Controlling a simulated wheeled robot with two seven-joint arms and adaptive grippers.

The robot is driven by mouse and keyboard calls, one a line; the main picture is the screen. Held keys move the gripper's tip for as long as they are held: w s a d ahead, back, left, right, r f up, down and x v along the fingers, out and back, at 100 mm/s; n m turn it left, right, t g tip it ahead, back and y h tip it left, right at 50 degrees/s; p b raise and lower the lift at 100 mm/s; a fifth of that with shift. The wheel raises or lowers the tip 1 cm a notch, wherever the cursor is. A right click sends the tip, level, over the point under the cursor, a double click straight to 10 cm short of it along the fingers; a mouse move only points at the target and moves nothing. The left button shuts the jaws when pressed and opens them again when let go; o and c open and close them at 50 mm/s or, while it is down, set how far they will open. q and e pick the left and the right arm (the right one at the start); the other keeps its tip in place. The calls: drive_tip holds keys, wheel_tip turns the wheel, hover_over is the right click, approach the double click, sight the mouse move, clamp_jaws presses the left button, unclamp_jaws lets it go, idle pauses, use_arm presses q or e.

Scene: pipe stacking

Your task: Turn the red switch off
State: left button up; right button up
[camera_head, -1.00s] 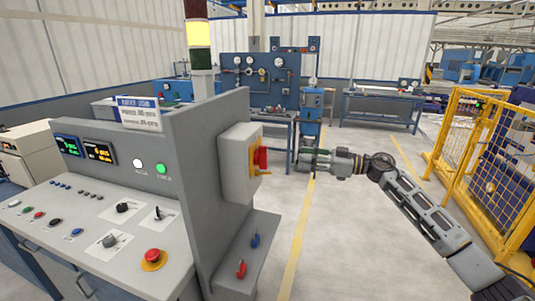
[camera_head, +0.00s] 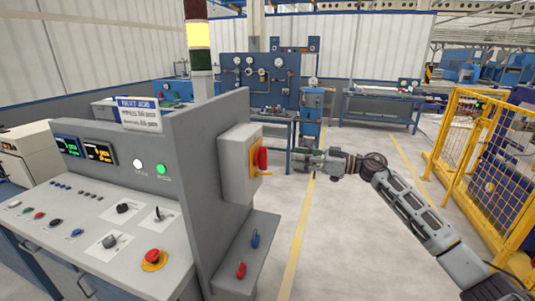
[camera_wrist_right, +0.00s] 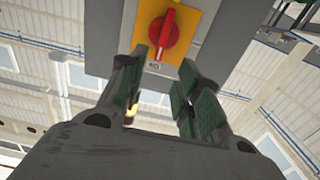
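The red switch (camera_head: 262,157) is a rotary handle on a yellow plate, on the side of a grey box (camera_head: 236,168) fixed to the console's upright panel. In the right wrist view the red switch (camera_wrist_right: 163,32) stands close to vertical, slightly tilted, above and beyond the fingers. My right gripper (camera_head: 301,158) is just to the right of the switch, apart from it. In the wrist view the right gripper (camera_wrist_right: 160,86) has its green-padded fingers spread, with nothing between them. My left gripper is not in view.
The grey console (camera_head: 95,228) fills the left, with knobs and a red emergency button (camera_head: 152,256). A ledge below the switch box bears a red handle (camera_head: 241,270) and a blue handle (camera_head: 255,240). A yellow fence (camera_head: 480,150) stands right. The floor between is clear.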

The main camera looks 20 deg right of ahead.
sight(262, 158)
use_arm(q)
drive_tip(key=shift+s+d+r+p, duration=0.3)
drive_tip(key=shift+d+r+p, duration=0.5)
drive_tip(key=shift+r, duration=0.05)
use_arm(e)
drive_tip(key=shift+x, duration=5.85)
clamp_jaws()
